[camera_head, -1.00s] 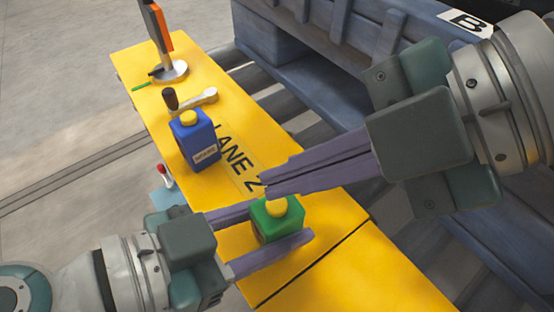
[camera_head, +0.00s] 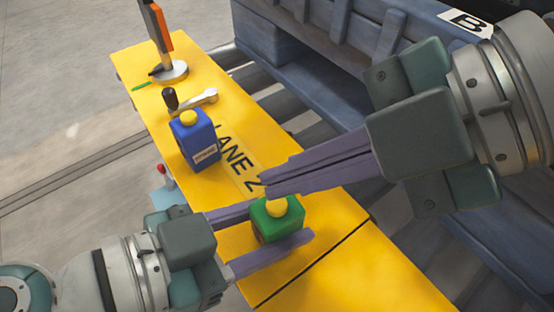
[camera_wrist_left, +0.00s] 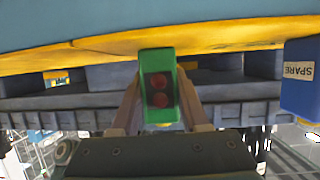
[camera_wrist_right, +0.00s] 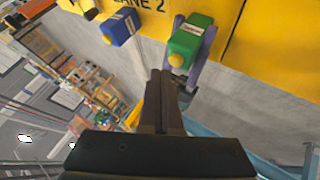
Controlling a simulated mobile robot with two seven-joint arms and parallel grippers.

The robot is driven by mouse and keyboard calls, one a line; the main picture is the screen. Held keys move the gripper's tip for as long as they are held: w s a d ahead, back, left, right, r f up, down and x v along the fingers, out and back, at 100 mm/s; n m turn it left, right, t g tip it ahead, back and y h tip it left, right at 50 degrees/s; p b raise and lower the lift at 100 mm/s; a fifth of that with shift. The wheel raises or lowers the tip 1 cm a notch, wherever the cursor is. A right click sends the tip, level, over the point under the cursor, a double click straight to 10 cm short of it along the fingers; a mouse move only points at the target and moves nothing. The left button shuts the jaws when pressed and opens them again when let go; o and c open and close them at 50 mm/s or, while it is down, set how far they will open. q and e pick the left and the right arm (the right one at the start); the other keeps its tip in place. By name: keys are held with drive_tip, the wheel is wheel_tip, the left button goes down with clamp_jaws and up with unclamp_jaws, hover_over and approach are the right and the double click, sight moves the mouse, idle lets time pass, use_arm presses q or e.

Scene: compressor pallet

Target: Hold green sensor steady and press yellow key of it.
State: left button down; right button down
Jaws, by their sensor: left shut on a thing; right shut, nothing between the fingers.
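The green sensor (camera_head: 278,224) stands on the yellow lane plate, with its yellow key (camera_head: 276,206) on top. My left gripper (camera_head: 284,222) is shut on the sensor, one finger on each side. In the left wrist view the sensor (camera_wrist_left: 159,85) sits between the fingers and shows two red round spots. My right gripper (camera_head: 266,187) is shut and empty, its tips close beside the yellow key. In the right wrist view the key (camera_wrist_right: 177,60) is near those tips; I cannot tell whether they touch.
A blue box with a yellow cap (camera_head: 197,140) stands farther back on the yellow plate (camera_head: 335,222). Behind it are a black-knobbed crank handle (camera_head: 205,97) and an orange-and-dark upright piece (camera_head: 161,35) on a round base. A blue-grey pallet structure (camera_head: 300,75) is at the back right.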

sight(291, 207)
drive_tip(key=shift+f, duration=0.2)
drive_tip(key=shift+f, duration=0.25)
drive_tip(key=shift+f, duration=0.45)
idle(0.9)
drive_tip(key=shift+r, duration=0.85)
drive_tip(key=shift+r, duration=2.55)
use_arm(q)
drive_tip(key=shift+c, duration=1.6)
unclamp_jaws()
